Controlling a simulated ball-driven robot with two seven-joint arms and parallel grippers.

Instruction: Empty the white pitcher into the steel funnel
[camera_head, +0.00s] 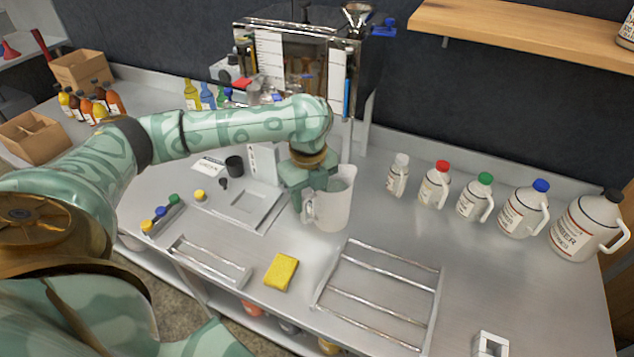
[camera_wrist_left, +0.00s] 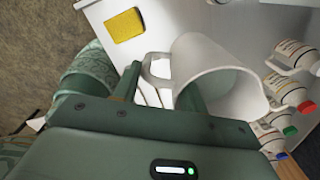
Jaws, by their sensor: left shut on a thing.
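The white pitcher (camera_head: 337,207) is upright at the middle of the steel counter, in front of the evaporator. I cannot tell whether its base touches the counter. My left gripper (camera_head: 309,198) is shut on its handle side. In the left wrist view the pitcher (camera_wrist_left: 228,82) fills the middle, with its handle between the fingers of my left gripper (camera_wrist_left: 158,88). What is inside the pitcher cannot be made out. The steel funnel (camera_head: 357,14) stands on top of the evaporator at its right end, well above and behind the pitcher. My right gripper is not in view.
The evaporator (camera_head: 345,60) stands at the back. Several capped jugs (camera_head: 520,212) line the right rear. A wooden shelf (camera_head: 530,30) overhangs the upper right. A wire rack (camera_head: 380,295) and yellow sponge (camera_head: 281,272) lie in front. A square scale-like plate (camera_head: 250,201) is left of the pitcher.

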